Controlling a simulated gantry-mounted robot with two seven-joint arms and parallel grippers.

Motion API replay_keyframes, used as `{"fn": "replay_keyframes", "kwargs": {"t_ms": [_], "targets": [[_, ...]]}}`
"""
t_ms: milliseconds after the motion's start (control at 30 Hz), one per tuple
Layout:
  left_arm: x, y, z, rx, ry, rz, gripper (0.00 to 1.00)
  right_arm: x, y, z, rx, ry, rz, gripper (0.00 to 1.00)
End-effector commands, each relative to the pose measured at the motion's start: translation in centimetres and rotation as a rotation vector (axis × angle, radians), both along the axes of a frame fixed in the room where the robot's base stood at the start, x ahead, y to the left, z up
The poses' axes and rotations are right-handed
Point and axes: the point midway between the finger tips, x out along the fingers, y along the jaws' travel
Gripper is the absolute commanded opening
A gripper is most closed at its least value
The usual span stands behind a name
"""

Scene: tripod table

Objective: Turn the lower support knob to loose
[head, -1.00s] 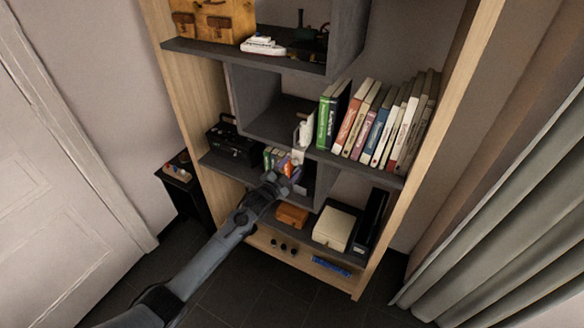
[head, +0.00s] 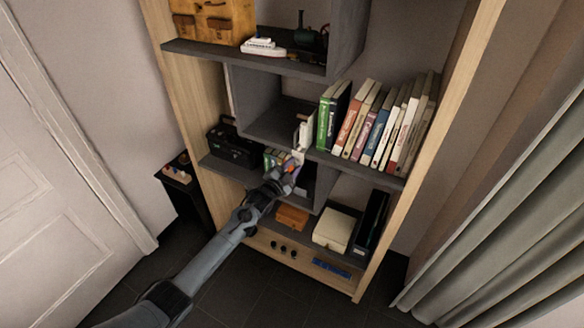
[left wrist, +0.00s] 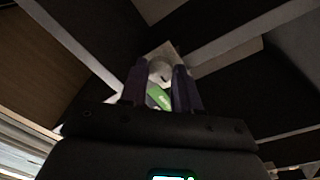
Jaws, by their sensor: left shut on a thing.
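A grey round knob (left wrist: 160,70) on a pale square plate (left wrist: 172,52) shows between the fingers of my left gripper (left wrist: 160,88) in the left wrist view. The fingers are shut on it. A small green patch with pale marks shows just below the knob. In the head view my left gripper (head: 288,174) reaches up to the front edge of the middle shelf, just below a small pale block (head: 299,156). The knob itself is hidden there by the gripper. Which way the knob points cannot be told. My right gripper is not in view.
A bookcase (head: 220,172) holds a row of books (head: 380,125) to the right of the gripper. A black box (head: 233,146) stands to the left. An orange box (head: 292,216) and a cream box (head: 333,230) lie below. A white device (head: 304,132) stands just above.

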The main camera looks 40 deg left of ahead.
Motion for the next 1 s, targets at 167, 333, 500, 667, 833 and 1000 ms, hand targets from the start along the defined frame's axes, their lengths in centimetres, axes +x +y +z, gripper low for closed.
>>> {"fn": "replay_keyframes", "kwargs": {"t_ms": [167,333,500,667,833,1000], "targets": [[0.0,0.0,0.0,-0.014,-0.002,-0.001,0.01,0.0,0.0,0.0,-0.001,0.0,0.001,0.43],[0.0,0.0,0.0,-0.067,-0.013,-0.001,0.01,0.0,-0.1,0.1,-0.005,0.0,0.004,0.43],[0.0,0.0,0.0,-0.171,-0.033,0.001,0.01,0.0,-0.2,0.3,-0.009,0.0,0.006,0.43],[0.0,0.0,0.0,-0.306,-0.058,0.0,0.01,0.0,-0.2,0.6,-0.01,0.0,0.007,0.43],[0.0,0.0,0.0,-0.466,-0.088,0.001,0.01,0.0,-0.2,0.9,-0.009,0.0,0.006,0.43],[0.0,0.0,-0.1,-0.626,-0.118,0.001,0.01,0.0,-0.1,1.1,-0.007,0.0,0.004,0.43]]}}
